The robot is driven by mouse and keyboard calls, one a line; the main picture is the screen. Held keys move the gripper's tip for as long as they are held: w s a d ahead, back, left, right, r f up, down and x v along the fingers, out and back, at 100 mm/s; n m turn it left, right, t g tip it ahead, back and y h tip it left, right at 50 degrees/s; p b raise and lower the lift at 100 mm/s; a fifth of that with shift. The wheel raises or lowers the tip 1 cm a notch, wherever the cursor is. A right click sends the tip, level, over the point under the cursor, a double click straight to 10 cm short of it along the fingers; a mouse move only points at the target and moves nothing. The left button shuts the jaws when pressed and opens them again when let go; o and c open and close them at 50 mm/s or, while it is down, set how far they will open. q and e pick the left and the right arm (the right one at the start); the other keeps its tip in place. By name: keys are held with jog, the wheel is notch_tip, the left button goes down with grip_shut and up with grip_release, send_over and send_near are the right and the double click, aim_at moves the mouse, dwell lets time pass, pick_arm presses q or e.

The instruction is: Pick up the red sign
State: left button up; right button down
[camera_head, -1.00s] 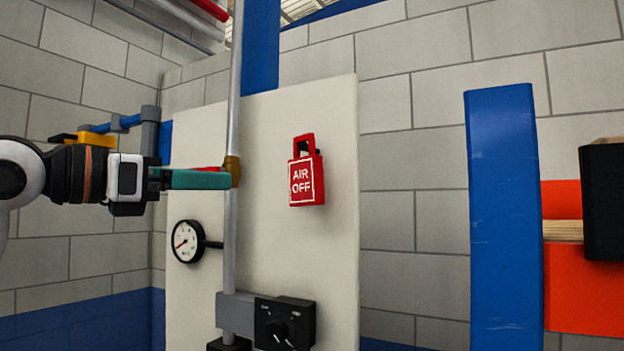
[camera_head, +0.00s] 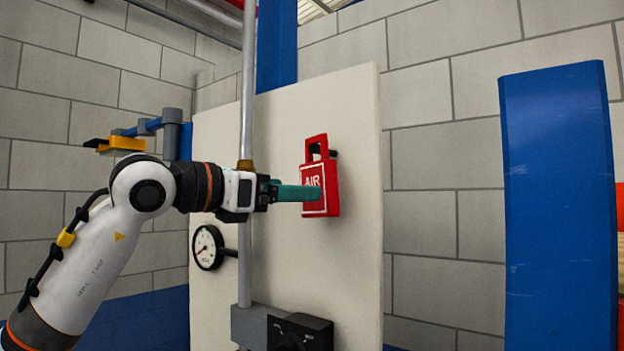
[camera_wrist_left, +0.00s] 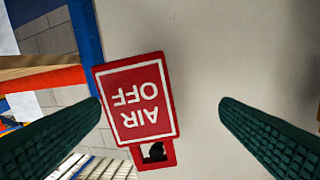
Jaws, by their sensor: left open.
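The red sign (camera_head: 314,176), lettered "AIR OFF", hangs by its top loop on a dark peg on the white panel (camera_head: 350,240) in the head view. My left gripper (camera_head: 302,193) reaches in from the left, and its green finger overlaps the sign's lower face in that view. In the left wrist view the red sign (camera_wrist_left: 137,100) appears upside down, nearer the left finger. My left gripper (camera_wrist_left: 160,108) is open there, with a clear gap between the right finger and the sign. My right gripper is not in view.
A vertical grey pipe (camera_head: 247,80) runs in front of the panel, close to my left wrist. A round gauge (camera_head: 208,247) and a black knob box (camera_head: 300,333) are below. A blue post (camera_head: 560,200) stands to the right.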

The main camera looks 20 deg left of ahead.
aim_at(318, 176)
pick_arm(q)
jog(key=p+x, duration=0.1)
jog(key=x, duration=0.1)
jog(key=p+x, duration=0.1)
jog(key=x, duration=0.1)
jog(key=shift+w+d, duration=0.1)
jog(key=shift+d, duration=0.35)
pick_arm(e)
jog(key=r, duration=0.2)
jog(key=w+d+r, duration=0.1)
pick_arm(q)
jog(key=c, duration=1.1)
jog(key=shift+a+r, duration=0.1)
jog(key=shift+a, duration=0.05)
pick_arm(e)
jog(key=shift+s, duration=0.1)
pick_arm(q)
jog(key=shift+r, duration=0.1)
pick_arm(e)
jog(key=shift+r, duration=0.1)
pick_arm(q)
jog(key=shift+p, duration=0.3)
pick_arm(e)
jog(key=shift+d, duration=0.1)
